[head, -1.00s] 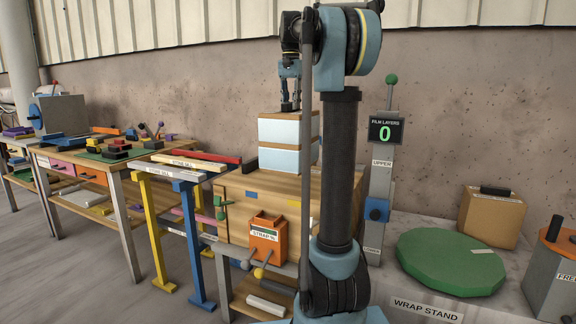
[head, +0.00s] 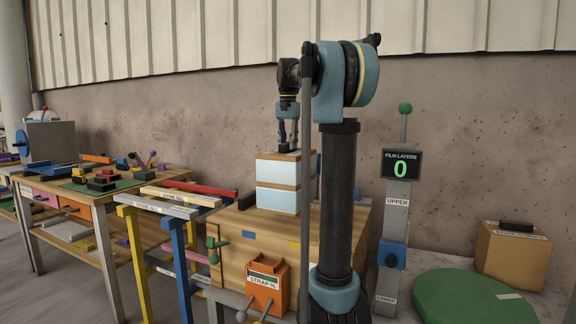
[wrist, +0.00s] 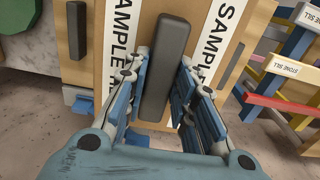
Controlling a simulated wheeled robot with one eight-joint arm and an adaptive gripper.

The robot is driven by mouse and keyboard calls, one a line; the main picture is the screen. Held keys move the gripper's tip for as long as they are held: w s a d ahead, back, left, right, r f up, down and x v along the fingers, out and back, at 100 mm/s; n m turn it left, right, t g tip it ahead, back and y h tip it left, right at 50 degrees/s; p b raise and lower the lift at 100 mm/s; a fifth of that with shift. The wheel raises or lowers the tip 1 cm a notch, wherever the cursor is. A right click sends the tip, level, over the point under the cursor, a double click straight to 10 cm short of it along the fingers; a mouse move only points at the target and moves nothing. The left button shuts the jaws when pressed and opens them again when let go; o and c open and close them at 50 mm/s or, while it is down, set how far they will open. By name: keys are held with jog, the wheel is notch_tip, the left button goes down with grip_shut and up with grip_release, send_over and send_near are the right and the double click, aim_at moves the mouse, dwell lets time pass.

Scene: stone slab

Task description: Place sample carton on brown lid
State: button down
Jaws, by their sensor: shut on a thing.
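The sample carton (head: 277,172) is a brown box with white bands. In the wrist view its brown top (wrist: 184,12) carries two white SAMPLE labels and a dark grey bar handle (wrist: 167,65). My gripper (head: 286,148) points down at its top in the head view, and its fingers (wrist: 166,75) are shut on the handle from both sides. The carton appears to stand upright on a large wooden crate (head: 236,224); whether the lower white-faced block is part of it I cannot tell. I cannot make out which surface is the brown lid.
A film-layers post (head: 395,215) stands right of my arm, beside a green turntable (head: 460,300) and a brown box with a black handle (head: 512,255). An orange strap unit (head: 267,285) is in front of the crate. Coloured sill stands (head: 160,208) and a cluttered workbench (head: 100,190) are at left.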

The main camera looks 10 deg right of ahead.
jog(key=shift+f, duration=2.7)
jog(key=c, duration=1.3)
grip_release()
jog(key=shift+a, duration=0.1)
notch_tip(320, 180, up, 12)
jog(key=shift+r, duration=0.1)
